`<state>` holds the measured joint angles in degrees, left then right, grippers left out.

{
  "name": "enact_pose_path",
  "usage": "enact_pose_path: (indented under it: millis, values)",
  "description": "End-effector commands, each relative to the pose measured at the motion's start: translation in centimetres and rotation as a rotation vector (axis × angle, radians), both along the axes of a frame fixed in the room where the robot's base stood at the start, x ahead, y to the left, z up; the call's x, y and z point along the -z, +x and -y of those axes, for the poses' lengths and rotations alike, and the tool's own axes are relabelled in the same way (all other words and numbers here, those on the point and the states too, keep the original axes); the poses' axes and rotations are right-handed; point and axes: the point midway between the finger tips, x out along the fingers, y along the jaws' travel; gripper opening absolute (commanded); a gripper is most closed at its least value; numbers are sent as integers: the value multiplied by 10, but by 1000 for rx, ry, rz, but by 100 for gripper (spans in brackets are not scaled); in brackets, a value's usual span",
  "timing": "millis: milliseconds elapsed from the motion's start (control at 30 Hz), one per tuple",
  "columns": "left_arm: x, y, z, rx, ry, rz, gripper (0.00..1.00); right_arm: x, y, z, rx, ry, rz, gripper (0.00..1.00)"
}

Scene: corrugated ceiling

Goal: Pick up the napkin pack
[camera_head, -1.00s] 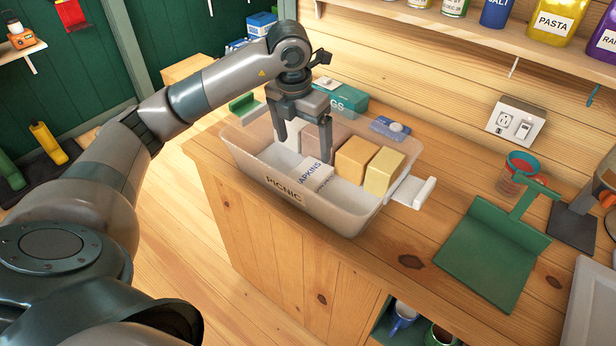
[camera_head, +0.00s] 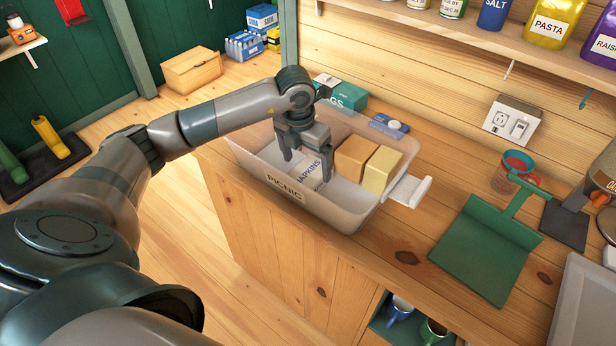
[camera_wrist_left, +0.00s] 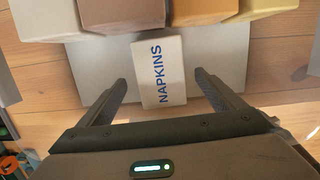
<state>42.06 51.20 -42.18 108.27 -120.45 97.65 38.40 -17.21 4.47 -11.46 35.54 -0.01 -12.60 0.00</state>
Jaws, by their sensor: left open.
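The napkin pack (camera_head: 308,178) is a white box with blue NAPKINS lettering. It lies inside the translucent picnic bin (camera_head: 345,214) on the wooden counter. My left gripper (camera_head: 306,168) is open, reaching down into the bin over the pack, and partly hides it. In the left wrist view the pack (camera_wrist_left: 158,72) lies between the two open fingers (camera_wrist_left: 161,78), with a gap on each side. I cannot tell from these views how far the fingertips are above the bin floor. My right gripper is not in view.
An orange-brown block (camera_head: 352,154) and a yellow block (camera_head: 382,168) stand in the bin right of the pack. A teal carton (camera_head: 345,94) stands behind it. A green dustpan-like tool (camera_head: 485,250) lies to the right, with free counter between.

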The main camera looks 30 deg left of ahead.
Motion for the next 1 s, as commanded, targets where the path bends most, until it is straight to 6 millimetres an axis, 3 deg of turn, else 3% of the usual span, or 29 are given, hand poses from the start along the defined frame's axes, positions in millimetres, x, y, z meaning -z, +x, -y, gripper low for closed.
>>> enact_pose_path:
  millis: [300,500,1000]
  values:
    - [24,3,1,-1,-1,-4,88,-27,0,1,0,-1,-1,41]
    - [46,6,1,0,-1,-2,88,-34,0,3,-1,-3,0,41]
    - [49,6,1,0,0,-1,88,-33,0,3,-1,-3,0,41]
